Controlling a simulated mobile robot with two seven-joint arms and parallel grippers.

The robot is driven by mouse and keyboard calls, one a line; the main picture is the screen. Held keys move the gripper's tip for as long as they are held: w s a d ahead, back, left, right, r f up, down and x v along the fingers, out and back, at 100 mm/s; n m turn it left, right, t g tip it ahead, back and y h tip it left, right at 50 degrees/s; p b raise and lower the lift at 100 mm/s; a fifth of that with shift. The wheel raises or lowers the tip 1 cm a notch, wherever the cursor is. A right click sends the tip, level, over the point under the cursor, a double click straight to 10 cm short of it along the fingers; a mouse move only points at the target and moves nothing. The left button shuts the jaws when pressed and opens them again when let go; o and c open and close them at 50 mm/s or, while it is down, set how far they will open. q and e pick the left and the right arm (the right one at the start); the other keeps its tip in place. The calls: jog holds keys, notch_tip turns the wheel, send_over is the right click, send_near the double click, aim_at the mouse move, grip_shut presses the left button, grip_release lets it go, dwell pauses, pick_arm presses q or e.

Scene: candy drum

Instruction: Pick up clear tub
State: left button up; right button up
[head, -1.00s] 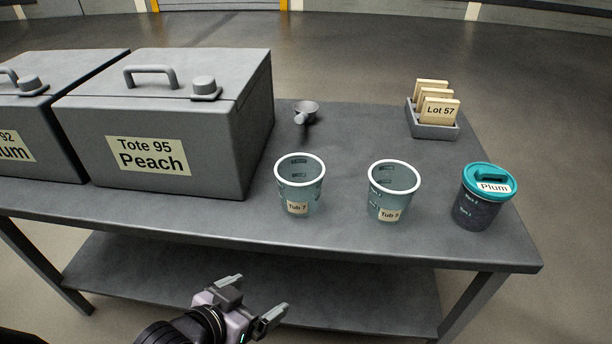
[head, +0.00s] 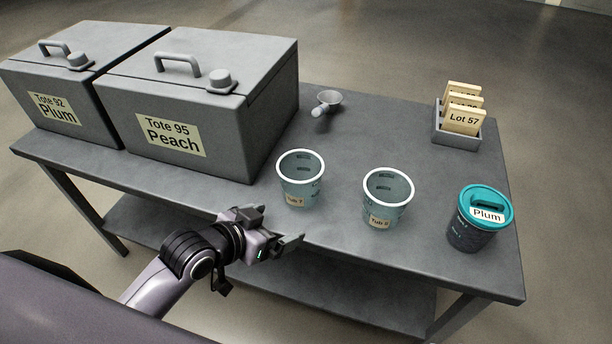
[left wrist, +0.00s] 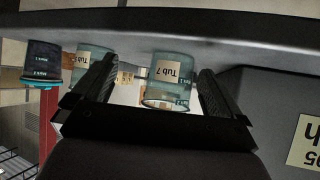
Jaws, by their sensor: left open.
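Two clear, teal-tinted tubs with white rims stand upright on the table. The one labelled Tub 7 (head: 301,183) is on the left, the other clear tub (head: 387,201) to its right; its label number is hard to read. Both look empty. My left gripper (head: 276,228) is open and empty, in front of and slightly left of Tub 7 near the table's front edge. In the left wrist view, which is upside down, Tub 7 (left wrist: 168,80) shows between the open fingers (left wrist: 157,68), apart from them. The other clear tub (left wrist: 86,72) is partly behind one finger. My right gripper is out of view.
A dark tub with a teal Plum lid (head: 472,232) stands at the right end of the table (head: 350,125). Grey totes marked Plum (head: 52,88) and Peach (head: 235,112) stand left. A scoop (head: 327,101) and a card holder (head: 455,132) lie behind the tubs.

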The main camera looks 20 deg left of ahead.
pick_arm(q)
jog(key=t+h+p, duration=0.1)
jog(key=t, duration=0.1)
send_near(312, 168)
jog(key=shift+b+x, duration=0.45)
jog(key=shift+x, duration=2.35)
jog(key=c, duration=0.7)
